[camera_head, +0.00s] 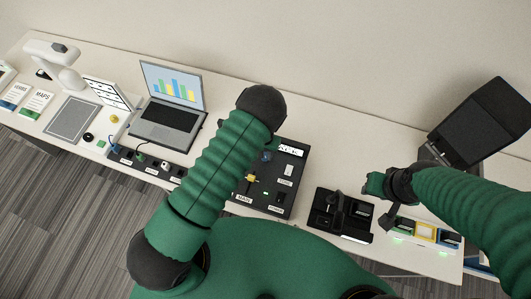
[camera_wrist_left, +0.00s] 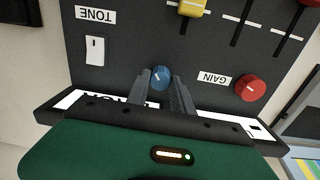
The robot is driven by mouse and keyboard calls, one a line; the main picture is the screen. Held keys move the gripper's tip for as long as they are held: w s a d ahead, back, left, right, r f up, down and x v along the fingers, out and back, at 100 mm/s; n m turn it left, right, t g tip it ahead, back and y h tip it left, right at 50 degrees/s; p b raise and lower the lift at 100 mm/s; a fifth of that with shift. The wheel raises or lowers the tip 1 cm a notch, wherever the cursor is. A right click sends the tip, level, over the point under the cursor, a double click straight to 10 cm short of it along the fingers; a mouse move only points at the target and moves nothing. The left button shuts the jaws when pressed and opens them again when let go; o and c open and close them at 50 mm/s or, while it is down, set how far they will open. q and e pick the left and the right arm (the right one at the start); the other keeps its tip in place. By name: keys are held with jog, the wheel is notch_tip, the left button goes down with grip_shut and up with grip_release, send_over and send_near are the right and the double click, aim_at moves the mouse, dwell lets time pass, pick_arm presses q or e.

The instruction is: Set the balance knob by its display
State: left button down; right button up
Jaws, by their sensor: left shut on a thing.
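The dark control panel (camera_head: 273,208) lies on the table below my left wrist. In the left wrist view, a small blue knob (camera_wrist_left: 161,76) with a white pointer line sits on the panel. My left gripper (camera_wrist_left: 160,82) has its two grey fingers on either side of this knob, shut on it. In the head view, my left wrist and forearm cover part of the panel. A white strip (camera_head: 291,150) with dark marks shows at the panel's top edge; its reading is too small to tell. My right gripper (camera_head: 378,186) hangs apart, near a black device.
The panel also has a red GAIN knob (camera_wrist_left: 250,88), a white TONE switch (camera_wrist_left: 96,50) and a yellow slider (camera_wrist_left: 192,8). A laptop (camera_head: 170,115) stands left of the panel. A black stand (camera_head: 341,214) and coloured blocks (camera_head: 425,232) lie to its right.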

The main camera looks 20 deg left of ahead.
pick_arm(q)
jog(key=shift+s+f+n+b, duration=0.15)
jog(key=shift+n+b, duration=0.4)
jog(key=shift+n, duration=0.65)
jog(key=n+b, duration=0.1)
jog(key=n, duration=0.7)
jog(key=shift+d+b, duration=0.1)
jog(key=shift+b, duration=0.3)
jog(key=shift+n, duration=1.6)
jog(key=shift+d, duration=0.1)
jog(key=c, duration=1.1)
grip_release()
